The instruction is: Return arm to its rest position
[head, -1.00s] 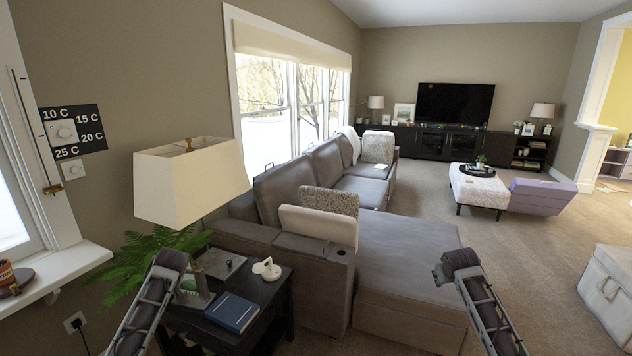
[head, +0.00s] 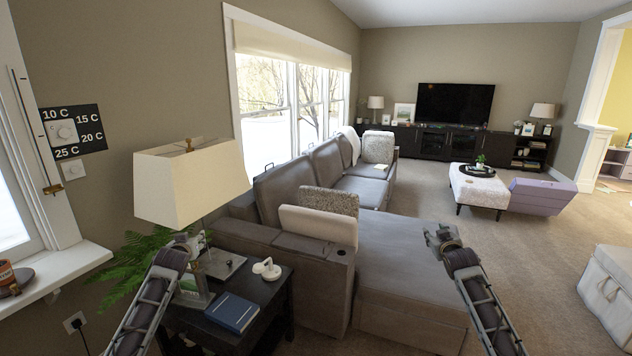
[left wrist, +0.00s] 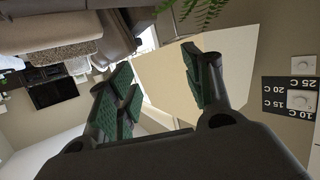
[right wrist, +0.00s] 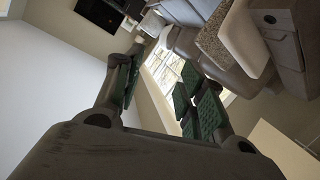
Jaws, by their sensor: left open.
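My left arm (head: 150,305) comes in from the lower left of the head view, and its gripper (head: 187,243) points up in front of the lamp base. In the left wrist view its two fingers with green pads (left wrist: 160,88) stand apart with nothing between them. My right arm (head: 485,300) comes in from the lower right, and its gripper (head: 440,237) shows small before the sofa's chaise. In the right wrist view its green-padded fingers (right wrist: 160,92) are apart and empty. Both arms are raised, with forearms roughly symmetrical.
A dark side table (head: 255,325) at lower left holds a blue book (head: 232,312), a white object (head: 267,269) and a lamp with a cream shade (head: 190,183), close to my left gripper. A grey sofa (head: 410,255) fills the middle.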

